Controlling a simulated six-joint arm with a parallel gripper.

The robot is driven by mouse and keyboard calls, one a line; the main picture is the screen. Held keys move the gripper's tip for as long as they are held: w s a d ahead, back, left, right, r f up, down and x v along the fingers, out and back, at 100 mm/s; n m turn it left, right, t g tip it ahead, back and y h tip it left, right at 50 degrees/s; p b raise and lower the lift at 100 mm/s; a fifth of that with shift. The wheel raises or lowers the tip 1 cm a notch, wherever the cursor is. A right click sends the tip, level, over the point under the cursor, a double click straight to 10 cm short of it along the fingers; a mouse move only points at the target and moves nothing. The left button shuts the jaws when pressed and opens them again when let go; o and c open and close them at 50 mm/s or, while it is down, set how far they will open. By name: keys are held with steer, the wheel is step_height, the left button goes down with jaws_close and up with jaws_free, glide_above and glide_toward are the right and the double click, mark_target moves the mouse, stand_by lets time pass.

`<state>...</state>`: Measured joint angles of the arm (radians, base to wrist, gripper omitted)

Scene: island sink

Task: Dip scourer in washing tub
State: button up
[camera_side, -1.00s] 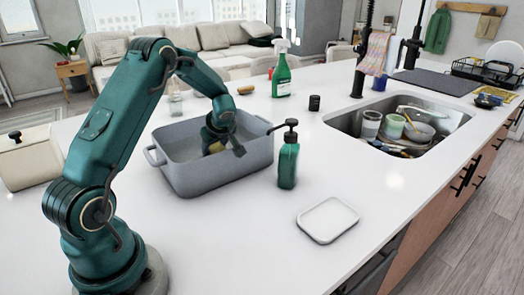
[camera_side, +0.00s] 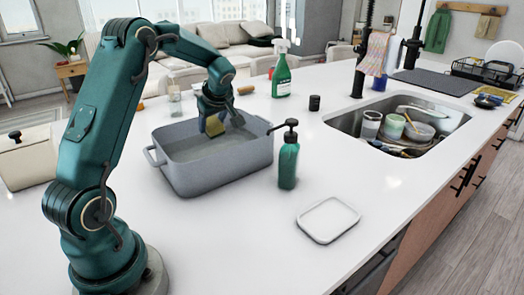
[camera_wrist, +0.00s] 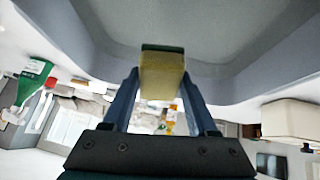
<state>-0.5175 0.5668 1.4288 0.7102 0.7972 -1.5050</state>
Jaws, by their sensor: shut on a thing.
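My gripper (camera_side: 222,122) is shut on the scourer (camera_side: 214,125), a yellow sponge with a dark green face. In the side view it holds the scourer tilted over the grey washing tub (camera_side: 218,177), around the height of the rim. The tub stands on the white counter and holds greyish water (camera_side: 195,146). In the wrist view the scourer (camera_wrist: 162,75) sits between my two fingers, with the tub's wall (camera_wrist: 225,85) beyond it. Whether the scourer's lower edge touches the water cannot be told.
A dark green pump bottle (camera_side: 288,158) stands close to the tub's right side. A green spray bottle (camera_side: 281,72) stands behind it. A white tray (camera_side: 328,221) lies front right. The sink (camera_side: 440,118) holds dishes.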

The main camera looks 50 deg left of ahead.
mark_target(212, 122)
steer(key=shift+r, duration=2.75)
